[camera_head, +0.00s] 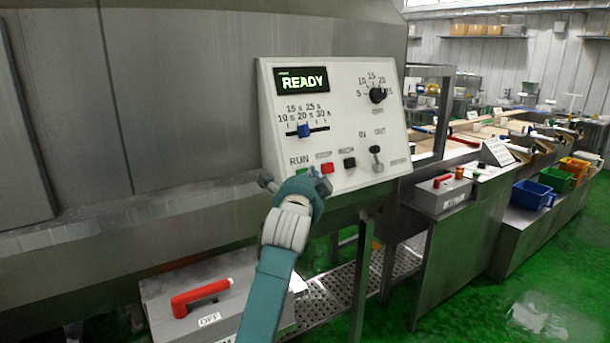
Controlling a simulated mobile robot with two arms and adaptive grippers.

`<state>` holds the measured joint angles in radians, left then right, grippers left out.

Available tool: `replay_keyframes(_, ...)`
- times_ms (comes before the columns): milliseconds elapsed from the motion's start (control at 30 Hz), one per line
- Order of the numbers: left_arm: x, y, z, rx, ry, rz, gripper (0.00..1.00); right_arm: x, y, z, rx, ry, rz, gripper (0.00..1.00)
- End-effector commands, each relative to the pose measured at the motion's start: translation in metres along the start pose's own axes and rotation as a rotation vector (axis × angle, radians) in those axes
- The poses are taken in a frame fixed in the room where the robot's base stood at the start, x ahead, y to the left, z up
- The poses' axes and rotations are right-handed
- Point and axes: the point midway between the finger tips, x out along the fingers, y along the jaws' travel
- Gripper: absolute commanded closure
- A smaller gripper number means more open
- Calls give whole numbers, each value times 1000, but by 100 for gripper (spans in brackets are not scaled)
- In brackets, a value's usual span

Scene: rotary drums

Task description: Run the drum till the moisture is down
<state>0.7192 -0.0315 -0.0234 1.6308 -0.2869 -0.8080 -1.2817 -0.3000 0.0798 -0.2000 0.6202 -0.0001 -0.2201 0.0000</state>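The drum's white control panel (345,110) faces me, and its display (302,80) reads READY. A red button (327,168) and a black button (349,163) are on the lower row. My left gripper (297,178) is at the panel's lower left, by the RUN label, partly covering that corner. Its fingertips are largely hidden, and contact cannot be told. My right gripper is not in view.
The large grey metal drum housing (190,90) fills the left. Below is a grey box with a red handle (201,297) and an OFF label. A second red-handled box (440,193), a blue bin (532,194) and benches stand right. Green floor is open at lower right.

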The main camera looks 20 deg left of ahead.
Motion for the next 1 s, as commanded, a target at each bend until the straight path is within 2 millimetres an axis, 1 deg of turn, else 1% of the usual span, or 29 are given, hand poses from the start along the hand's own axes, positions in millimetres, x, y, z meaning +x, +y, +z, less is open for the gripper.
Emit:
replay_keyframes(267,6,2,6,2,-1,2,100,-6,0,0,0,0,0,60)
replay_keyframes(1000,8,3,8,0,0,-1,100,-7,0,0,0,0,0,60)
